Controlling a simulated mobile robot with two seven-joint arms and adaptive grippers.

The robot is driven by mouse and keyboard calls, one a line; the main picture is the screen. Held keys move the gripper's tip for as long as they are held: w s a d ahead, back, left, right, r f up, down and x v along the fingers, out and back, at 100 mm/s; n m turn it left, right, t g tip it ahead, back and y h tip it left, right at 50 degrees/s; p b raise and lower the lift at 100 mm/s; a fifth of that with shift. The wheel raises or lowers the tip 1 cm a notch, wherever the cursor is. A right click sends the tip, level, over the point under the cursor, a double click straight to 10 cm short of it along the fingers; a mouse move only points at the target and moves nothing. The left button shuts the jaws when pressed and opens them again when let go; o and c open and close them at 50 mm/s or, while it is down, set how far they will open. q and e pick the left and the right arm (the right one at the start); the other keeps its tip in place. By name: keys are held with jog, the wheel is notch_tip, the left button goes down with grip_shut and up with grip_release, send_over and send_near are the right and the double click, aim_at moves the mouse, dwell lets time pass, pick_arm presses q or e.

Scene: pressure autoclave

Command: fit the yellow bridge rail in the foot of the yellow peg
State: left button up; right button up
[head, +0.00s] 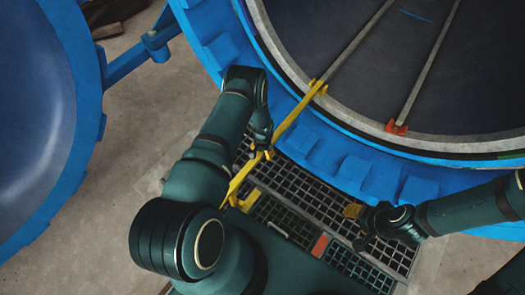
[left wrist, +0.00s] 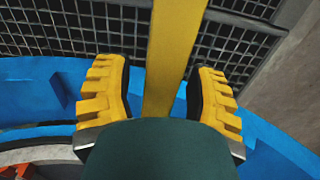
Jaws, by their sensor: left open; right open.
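The yellow bridge rail (head: 291,115) runs slantwise from the grating up to the blue vessel's rim. Its upper end meets a yellow fitting (head: 319,87) on the rim, which looks like the yellow peg's foot; I cannot tell whether the rail is seated in it. My left gripper (head: 262,148) is at the rail's middle. In the left wrist view the open yellow-padded fingers (left wrist: 162,80) stand either side of the rail (left wrist: 172,55), with gaps visible. My right gripper (head: 354,226) is open and empty over the grating's right part.
The dark grating (head: 295,195) lies below the vessel, with a red-orange piece (head: 320,245) on it. A red fitting (head: 396,128) sits on the rim at right. The blue round door (head: 40,110) stands open at left. Bare floor (head: 140,140) lies between.

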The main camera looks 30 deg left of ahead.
pick_arm(q)
notch_tip(320, 180, up, 12)
dwell(0.5)
dwell(0.5)
jog(key=s+d+r+h, duration=0.1)
jog(key=s+d+r, duration=0.1)
jog(key=d, duration=0.4)
jog(key=s+d+r+n+t+h, duration=0.1)
jog(key=s+d+r, duration=0.2)
jog(key=s+d, duration=0.2)
jog(key=shift+s+d+r, duration=0.15)
jog(key=shift+d+r, duration=0.2)
jog(key=shift+d, duration=0.85)
jog(key=s+d+r, duration=0.2)
jog(key=s, duration=0.1)
jog(key=s+d+r+n+h, duration=0.1)
jog(key=s+d+r, duration=0.2)
jog(key=s+d+r+h, duration=0.1)
jog(key=s+d+r, duration=0.1)
jog(key=s+d, duration=0.1)
jog(key=shift+s+d+r+t, duration=0.15)
jog(key=shift+d+r+t, duration=0.1)
jog(key=shift+t, duration=0.15)
jog(key=shift+c, duration=0.3)
